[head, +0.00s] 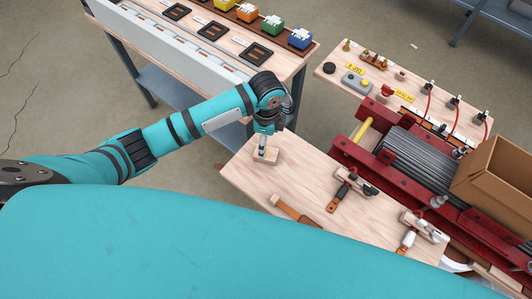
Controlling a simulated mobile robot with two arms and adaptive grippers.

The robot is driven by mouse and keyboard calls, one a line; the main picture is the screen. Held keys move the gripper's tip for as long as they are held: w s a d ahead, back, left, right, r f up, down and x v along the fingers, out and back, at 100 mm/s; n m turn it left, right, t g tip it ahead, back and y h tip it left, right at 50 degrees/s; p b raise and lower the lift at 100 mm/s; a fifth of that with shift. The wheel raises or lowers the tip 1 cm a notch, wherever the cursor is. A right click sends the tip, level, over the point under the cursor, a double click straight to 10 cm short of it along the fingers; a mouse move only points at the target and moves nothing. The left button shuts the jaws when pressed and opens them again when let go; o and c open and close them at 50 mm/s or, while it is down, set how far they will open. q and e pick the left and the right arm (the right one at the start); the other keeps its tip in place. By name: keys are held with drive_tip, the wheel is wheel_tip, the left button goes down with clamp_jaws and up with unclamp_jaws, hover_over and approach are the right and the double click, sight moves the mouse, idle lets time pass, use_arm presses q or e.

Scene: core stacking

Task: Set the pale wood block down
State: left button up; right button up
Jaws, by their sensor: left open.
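The pale wood block (264,160) lies flat on the light wood table (300,175), close to its back left corner. My left gripper (263,149) points down right at the block, with its fingertips at the block's top. The jaws are open, and I cannot tell whether they touch the block. My right gripper does not show.
A red press frame (375,110) with dark sheets and a cardboard box (495,175) stand further right. A bench with coloured parts (272,25) is behind.

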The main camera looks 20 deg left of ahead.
use_arm(q)
drive_tip(key=shift+s+f+p, duration=0.15)
drive_tip(key=shift+f+p, duration=0.15)
drive_tip(key=shift+f, duration=3.15)
drive_tip(key=c, duration=1.4)
drive_tip(key=shift+r, duration=0.15)
